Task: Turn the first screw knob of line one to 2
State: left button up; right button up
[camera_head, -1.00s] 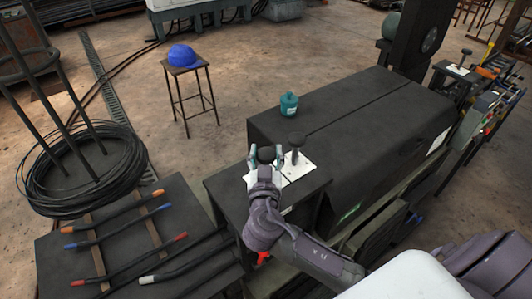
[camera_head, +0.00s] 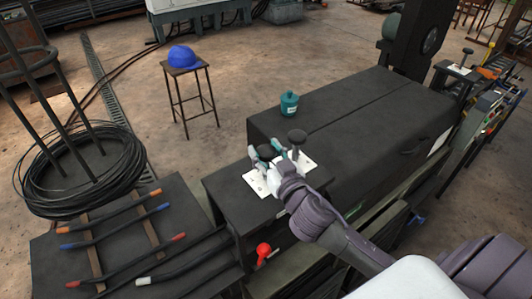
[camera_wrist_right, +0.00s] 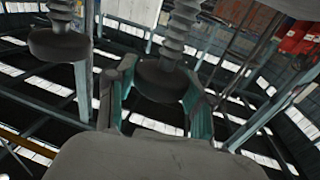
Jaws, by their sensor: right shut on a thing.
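Two dark round screw knobs stand on white plates on the black machine housing in the head view. The left screw knob (camera_head: 266,152) is between the fingers of my right gripper (camera_head: 267,151), which is shut on it. The right wrist view shows this knob (camera_wrist_right: 165,80) with its threaded stem, held between teal finger pads (camera_wrist_right: 160,92). The second screw knob (camera_head: 297,137) stands free just to the right. It also shows at the left of the wrist view (camera_wrist_right: 60,45). Number marks on the plates (camera_head: 257,184) are too small to read. My left gripper is not in view.
A teal bottle-like object (camera_head: 289,104) stands on the housing (camera_head: 350,125) behind the knobs. A red-knobbed lever (camera_head: 263,250) is on the near side. Cables with coloured ends (camera_head: 110,240) lie at left. A stool with a blue helmet (camera_head: 182,57) stands farther back.

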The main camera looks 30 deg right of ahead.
jog(key=n+g+y+p, duration=0.1)
jog(key=n+y, duration=0.1)
jog(key=y, duration=0.2)
jog(key=n+y, duration=0.3)
jog(key=y, duration=0.1)
jog(key=shift+d+n+g+p, duration=0.15)
jog(key=shift+n+g+p, duration=0.15)
jog(key=shift+g+p, duration=0.1)
jog(key=shift+w+n+g+y, duration=0.1)
jog(key=shift+n+g+y, duration=0.6)
jog(key=shift+y, duration=0.5)
jog(key=shift+n+g+y+b, duration=0.5)
jog(key=shift+n+g+y, duration=1.05)
jog(key=shift+y, duration=0.35)
jog(key=o, duration=1.2)
jog(key=shift+a+n, duration=0.2)
jog(key=shift+n, duration=0.05)
jog(key=shift+r, duration=0.1)
notch_tip(320, 180, up, 10)
jog(key=shift+f, duration=0.1)
